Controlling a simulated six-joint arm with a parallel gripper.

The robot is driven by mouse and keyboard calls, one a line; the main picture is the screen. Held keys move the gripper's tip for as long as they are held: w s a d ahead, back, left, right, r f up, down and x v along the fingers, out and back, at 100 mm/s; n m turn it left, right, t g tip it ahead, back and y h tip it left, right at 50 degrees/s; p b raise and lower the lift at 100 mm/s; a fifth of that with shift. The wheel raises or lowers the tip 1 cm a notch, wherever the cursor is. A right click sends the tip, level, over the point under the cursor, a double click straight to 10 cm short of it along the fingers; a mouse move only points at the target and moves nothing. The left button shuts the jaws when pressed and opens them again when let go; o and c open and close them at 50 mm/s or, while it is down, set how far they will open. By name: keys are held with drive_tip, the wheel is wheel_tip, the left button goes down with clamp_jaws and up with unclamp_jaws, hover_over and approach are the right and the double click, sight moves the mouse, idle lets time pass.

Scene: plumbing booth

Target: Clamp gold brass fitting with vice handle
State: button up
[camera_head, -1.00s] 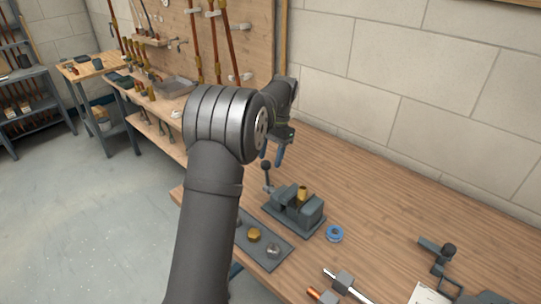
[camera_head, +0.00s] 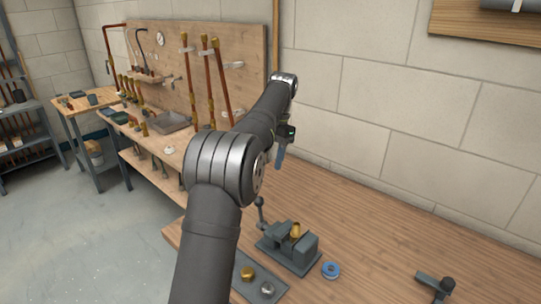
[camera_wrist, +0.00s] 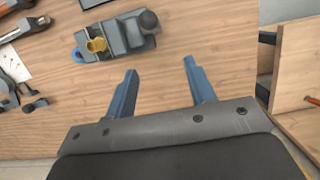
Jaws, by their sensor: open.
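The grey vice (camera_head: 290,254) stands on the wooden bench, with the gold brass fitting (camera_head: 296,231) upright between its jaws. Whether the jaws press on the fitting cannot be told. The vice handle (camera_head: 260,201) rises at the vice's left end and has a dark round knob. In the wrist view the vice (camera_wrist: 122,37), the fitting (camera_wrist: 97,45) and the handle knob (camera_wrist: 149,20) are at the top. My gripper (camera_head: 281,157) is open and empty, above the bench and apart from the handle. Its blue fingers (camera_wrist: 160,67) point toward the vice side in the wrist view.
A blue ring (camera_head: 330,269) lies right of the vice. A tray (camera_head: 243,290) with a gold piece (camera_head: 247,273) and a silver piece (camera_head: 267,288) lies in front. A dark clamp-like tool (camera_head: 437,284) lies at right. The bench behind the vice is clear; a block wall backs it.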

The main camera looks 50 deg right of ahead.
drive_tip(key=shift+d+r, duration=0.1)
drive_tip(key=shift+r, duration=0.2)
drive_tip(key=c, duration=0.5)
drive_tip(key=shift+w+a+r+m, duration=0.1)
drive_tip(key=shift+w+a+m, duration=0.05)
drive_tip(key=shift+a+m, duration=0.25)
drive_tip(key=c, duration=0.4)
drive_tip(key=a+m+h, duration=0.1)
drive_tip(key=a+m, duration=0.1)
drive_tip(key=a+m+h, duration=0.1)
drive_tip(key=a+m, duration=0.2)
drive_tip(key=a+m+h, duration=0.1)
drive_tip(key=a+m, duration=0.2)
drive_tip(key=shift+r+h, duration=0.3)
drive_tip(key=shift+h, duration=0.1)
clamp_jaws()
drive_tip(key=s+a+f+m+h, duration=0.2)
drive_tip(key=s+a+m+h, duration=0.1)
drive_tip(key=a+m, duration=0.5)
drive_tip(key=w+d+f, duration=0.1)
drive_tip(key=d+f, duration=0.5)
drive_tip(key=f, duration=0.3)
drive_tip(key=shift+f+n+t, duration=0.15)
drive_tip(key=shift+n+t, duration=0.15)
